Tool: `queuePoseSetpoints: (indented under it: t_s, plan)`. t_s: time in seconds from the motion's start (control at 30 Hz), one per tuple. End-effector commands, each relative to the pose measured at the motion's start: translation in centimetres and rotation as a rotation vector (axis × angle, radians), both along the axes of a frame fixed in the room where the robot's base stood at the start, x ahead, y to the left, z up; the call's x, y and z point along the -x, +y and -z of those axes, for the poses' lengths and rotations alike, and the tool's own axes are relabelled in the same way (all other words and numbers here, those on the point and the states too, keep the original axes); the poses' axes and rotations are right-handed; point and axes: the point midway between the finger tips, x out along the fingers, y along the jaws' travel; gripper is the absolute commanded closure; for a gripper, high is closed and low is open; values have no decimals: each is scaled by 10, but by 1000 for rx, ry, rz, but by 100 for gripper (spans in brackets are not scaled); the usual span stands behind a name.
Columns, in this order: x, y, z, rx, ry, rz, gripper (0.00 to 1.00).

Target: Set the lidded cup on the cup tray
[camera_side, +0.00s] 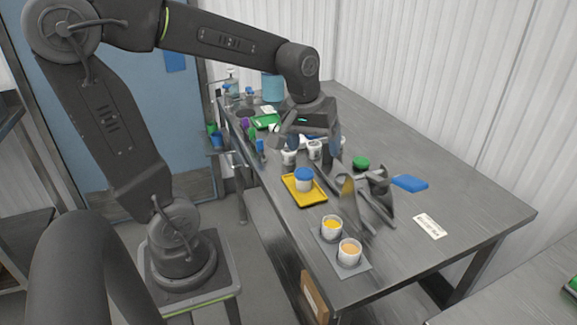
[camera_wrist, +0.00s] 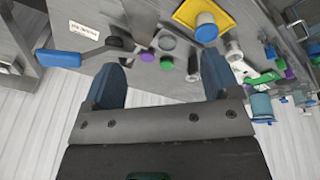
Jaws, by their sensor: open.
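A white cup with a blue lid (camera_side: 304,180) stands upright on a yellow tray (camera_side: 317,197) near the bench's left edge. In the wrist view the blue-lidded cup (camera_wrist: 206,28) is at the top, on the yellow tray (camera_wrist: 186,14). My gripper (camera_side: 313,143) is farther back along the bench than the tray, apart from the cup. In the wrist view my gripper (camera_wrist: 161,66) has its two blue fingers wide apart, with nothing held between them.
Two open cups (camera_side: 332,228) with yellow and orange contents stand on a grey plate (camera_side: 326,247) at the front. Grey metal stands (camera_side: 374,190) are right of the tray. A green lid (camera_side: 361,162), a blue item (camera_side: 410,183) and a label (camera_side: 430,227) lie around them.

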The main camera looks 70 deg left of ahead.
Motion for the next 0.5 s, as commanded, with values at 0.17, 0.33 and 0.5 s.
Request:
queuePoseSetpoints:
  t_s: [0.17, 0.33, 0.5]
  plan:
    - [52, -56, -16, -105, -114, 401, 18]
    - [83, -80, -16, -177, -185, 637, 18]
    - [94, -87, -15, -204, -208, 720, 18]
